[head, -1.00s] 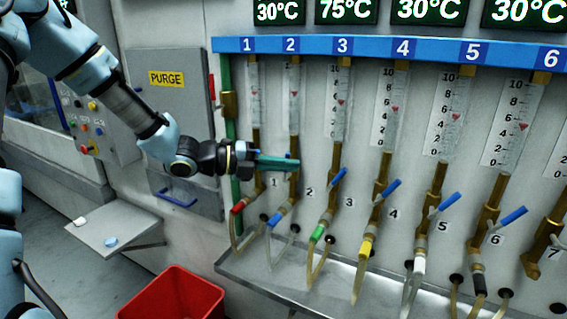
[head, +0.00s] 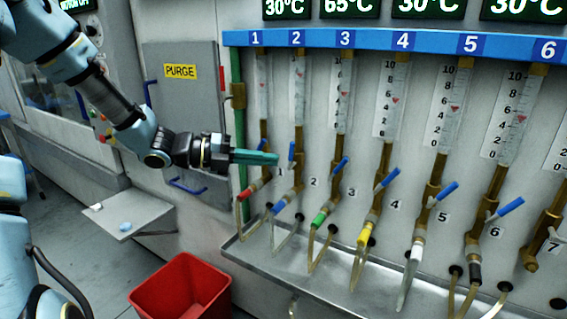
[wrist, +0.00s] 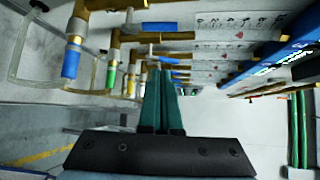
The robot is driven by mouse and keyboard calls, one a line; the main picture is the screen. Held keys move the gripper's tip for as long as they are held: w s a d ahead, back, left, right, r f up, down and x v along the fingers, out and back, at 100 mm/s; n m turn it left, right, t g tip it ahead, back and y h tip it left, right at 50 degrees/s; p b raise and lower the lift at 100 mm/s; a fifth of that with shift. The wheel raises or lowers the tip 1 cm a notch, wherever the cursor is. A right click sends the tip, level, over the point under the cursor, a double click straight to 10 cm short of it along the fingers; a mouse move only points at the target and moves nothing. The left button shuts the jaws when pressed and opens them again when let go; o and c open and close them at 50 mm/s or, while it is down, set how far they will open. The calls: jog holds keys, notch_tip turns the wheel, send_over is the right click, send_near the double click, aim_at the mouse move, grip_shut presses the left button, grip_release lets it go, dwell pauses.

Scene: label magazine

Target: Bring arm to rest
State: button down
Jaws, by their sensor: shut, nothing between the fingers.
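My arm reaches in from the upper left in the head view. My gripper (head: 272,158) has green fingers that lie together, shut and empty. In the head view it overlaps the lower part of flow tubes 1 and 2, near their valves; the exact gap to them is hard to tell. In the wrist view the shut fingers (wrist: 161,90) point along the row of brass valves and gauges, with the blue-marked hose (wrist: 71,60) at left.
A panel of numbered flow tubes with blue valve handles (head: 388,178) fills the right, above a metal drip tray (head: 262,262). A red bin (head: 180,290) stands below. A grey PURGE box (head: 180,110) and a small shelf (head: 135,215) are at left.

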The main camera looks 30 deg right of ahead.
jog(key=shift+w+a, duration=0.2)
jog(key=shift+a, duration=0.35)
